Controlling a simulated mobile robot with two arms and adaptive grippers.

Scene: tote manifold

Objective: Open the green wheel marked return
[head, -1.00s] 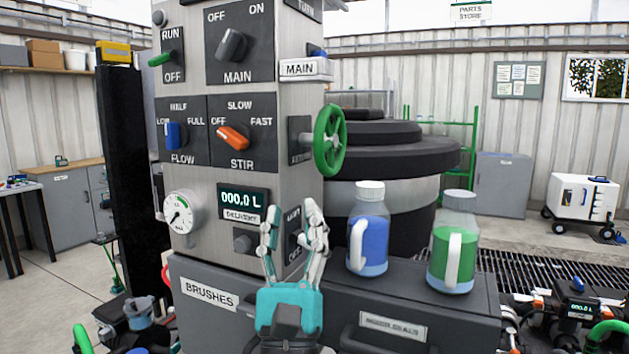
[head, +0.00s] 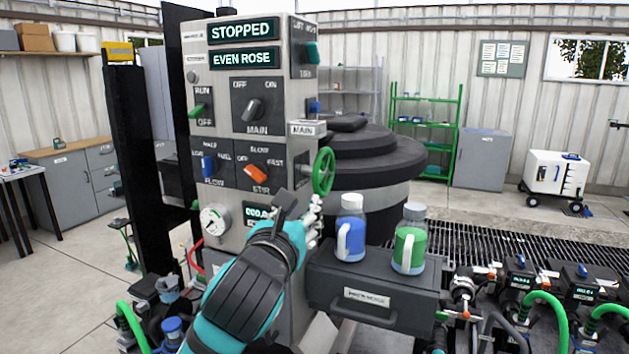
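The green wheel (head: 323,171) is on the right side of the tall grey control panel (head: 271,60), seen nearly edge-on. The plate behind it is too blurred and covered to read now. My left gripper (head: 314,213) is just below the wheel, at the panel's right edge. Its pale fingers are seen from behind and overlap, so their opening cannot be told. Nothing is visibly held, and I cannot tell whether a fingertip touches the wheel. My teal and black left wrist hides the lower panel. My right gripper is not in view.
A blue bottle (head: 351,228) and a green bottle (head: 409,240) stand on the grey drawer box (head: 375,277), right of my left gripper. A large dark tank (head: 372,165) is behind the wheel. Hoses and valves (head: 520,287) crowd the lower right.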

